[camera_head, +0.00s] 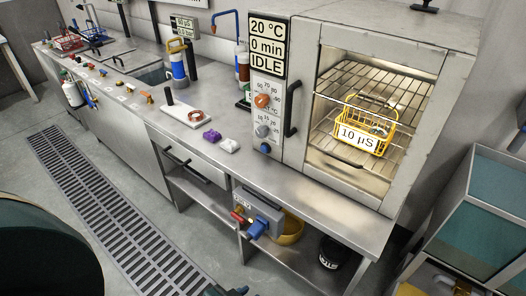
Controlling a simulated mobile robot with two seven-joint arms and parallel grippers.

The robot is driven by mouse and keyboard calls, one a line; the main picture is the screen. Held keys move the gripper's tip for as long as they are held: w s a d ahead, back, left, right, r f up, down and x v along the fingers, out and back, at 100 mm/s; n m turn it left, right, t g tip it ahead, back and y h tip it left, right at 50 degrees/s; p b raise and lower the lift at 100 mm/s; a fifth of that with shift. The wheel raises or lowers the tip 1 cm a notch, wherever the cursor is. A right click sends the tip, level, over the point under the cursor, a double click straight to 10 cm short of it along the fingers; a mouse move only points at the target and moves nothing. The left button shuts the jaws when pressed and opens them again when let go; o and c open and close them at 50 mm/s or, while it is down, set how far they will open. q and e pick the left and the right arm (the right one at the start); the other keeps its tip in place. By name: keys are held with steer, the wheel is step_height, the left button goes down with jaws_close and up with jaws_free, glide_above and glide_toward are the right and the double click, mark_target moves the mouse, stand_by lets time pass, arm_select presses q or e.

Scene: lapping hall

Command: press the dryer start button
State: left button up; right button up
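The dryer (385,35) is the large grey metal cabinet on the counter at the right. Its display (268,47) reads 20 °C, 0 min, IDLE. Below the display are an orange knob (262,100) and a grey knob (262,131), each with a scale. A small round blue button (265,148) sits at the bottom of this panel, with no readable label. A dark upright handle (292,108) is right of the panel. A yellow basket (376,117) labelled 10 µS sits inside on a wire rack. I cannot tell whether glass covers the opening. Neither gripper shows.
The steel counter (240,170) runs to the far left, holding a white board (188,112), a purple block (211,135) and a white block (229,145). A grey box with coloured knobs (260,210) sticks out below its edge. A floor grate (100,205) lies in front.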

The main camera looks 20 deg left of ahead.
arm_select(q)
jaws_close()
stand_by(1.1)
